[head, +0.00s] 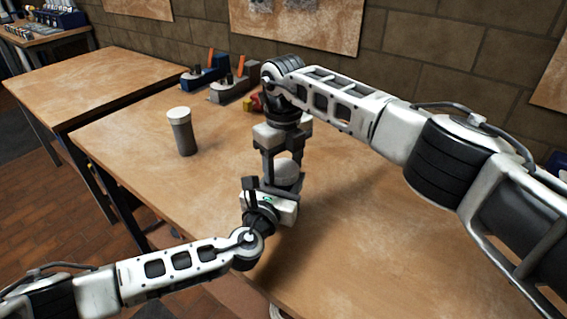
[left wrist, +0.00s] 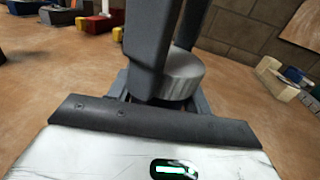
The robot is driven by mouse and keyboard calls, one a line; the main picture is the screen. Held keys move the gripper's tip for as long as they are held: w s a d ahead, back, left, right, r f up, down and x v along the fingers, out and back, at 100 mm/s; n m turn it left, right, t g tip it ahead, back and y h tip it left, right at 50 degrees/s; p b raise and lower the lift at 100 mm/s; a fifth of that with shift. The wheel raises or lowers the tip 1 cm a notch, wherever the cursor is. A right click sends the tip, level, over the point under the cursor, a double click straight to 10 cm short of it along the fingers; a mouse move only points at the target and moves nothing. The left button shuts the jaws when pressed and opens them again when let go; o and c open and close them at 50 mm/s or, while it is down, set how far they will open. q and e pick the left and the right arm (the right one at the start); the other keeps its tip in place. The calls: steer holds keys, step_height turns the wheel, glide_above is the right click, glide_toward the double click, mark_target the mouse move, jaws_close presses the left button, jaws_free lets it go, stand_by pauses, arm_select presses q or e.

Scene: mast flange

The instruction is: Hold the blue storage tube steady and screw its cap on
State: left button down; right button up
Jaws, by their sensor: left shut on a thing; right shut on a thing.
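My left gripper (head: 272,184) and right gripper (head: 284,165) meet above the table in the middle of the head view. The right gripper points down, shut on a pale round cap (head: 286,173). The left gripper comes from below and is shut just under it, where the storage tube's body is mostly hidden by fingers. No clear blue of the tube shows. Whether cap and tube touch cannot be told.
A grey jar with a white lid (head: 182,132) stands upright on the wooden table (head: 125,135), left of the grippers. Blue and grey tool holders (head: 228,88) stand at the back, near a brick wall (head: 430,50). The table's front right is clear.

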steer(key=m, duration=0.5)
steer(key=o, duration=1.1)
steer(key=shift+r, duration=2.25)
steer(key=c, duration=0.3)
step_height(320, 180, up, 2)
steer(key=n, duration=0.5)
steer(key=r+n, duration=0.1)
steer(key=n, duration=0.1)
steer(key=shift+r+n, duration=0.25)
steer(key=shift+n, duration=0.05)
